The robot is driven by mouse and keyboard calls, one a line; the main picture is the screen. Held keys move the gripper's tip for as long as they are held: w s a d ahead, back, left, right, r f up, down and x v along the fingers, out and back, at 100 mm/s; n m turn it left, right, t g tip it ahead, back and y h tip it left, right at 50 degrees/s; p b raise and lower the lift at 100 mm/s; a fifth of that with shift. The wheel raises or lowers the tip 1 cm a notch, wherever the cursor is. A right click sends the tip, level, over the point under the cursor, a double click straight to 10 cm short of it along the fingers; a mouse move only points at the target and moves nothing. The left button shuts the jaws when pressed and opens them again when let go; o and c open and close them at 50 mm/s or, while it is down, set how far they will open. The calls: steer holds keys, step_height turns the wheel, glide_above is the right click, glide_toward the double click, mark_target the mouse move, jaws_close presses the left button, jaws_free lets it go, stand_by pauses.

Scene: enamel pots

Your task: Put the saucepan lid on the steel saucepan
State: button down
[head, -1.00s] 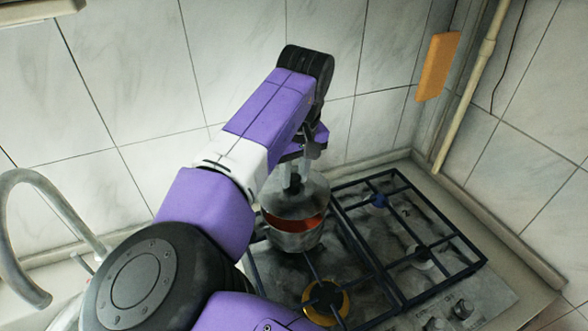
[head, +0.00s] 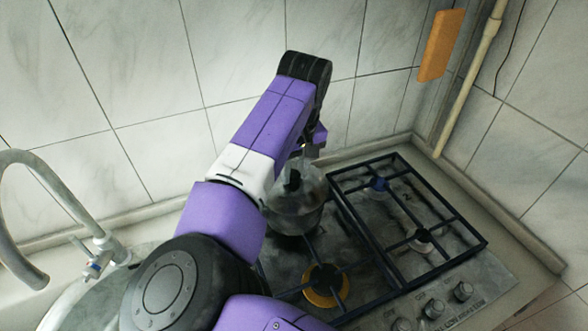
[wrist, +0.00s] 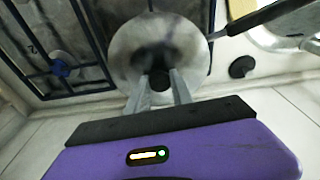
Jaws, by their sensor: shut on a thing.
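The steel saucepan (head: 290,224) stands at the back left of the hob. The grey saucepan lid (head: 310,193) covers its mouth in the head view and looks roughly level. The lid (wrist: 135,45) fills the upper middle of the wrist view, hiding most of the pan. A dark handle (wrist: 268,17) sticks out from beside the lid to the upper right. My gripper (wrist: 158,82) is shut on the lid's black knob, a finger on each side. In the head view my arm partly hides the lid and the pan's left side. Whether the rim seats all round is unclear.
The hob's dark grates (head: 440,215) lie right of the pan, with a yellow burner (head: 326,285) in front. Tiled walls stand close behind. A sink tap (head: 75,205) is at the left. A small black round thing (wrist: 242,67) shows in the wrist view.

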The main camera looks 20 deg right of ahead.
mark_target(297, 177)
steer(key=shift+f, duration=0.3)
steer(key=c, duration=1)
jaws_free()
steer(key=shift+c, duration=0.2)
steer(key=shift+s+d+r+b, duration=0.1)
steer(key=shift+s+r+b, duration=0.1)
steer(key=shift+r, duration=1.1)
steer(key=shift+s+a+r+b, duration=0.1)
steer(key=shift+s+r+b, duration=0.1)
steer(key=shift+r, duration=1.1)
steer(key=shift+s+d+r+b, duration=0.1)
steer(key=shift+s+r+b, duration=0.1)
steer(key=shift+r, duration=1.1)
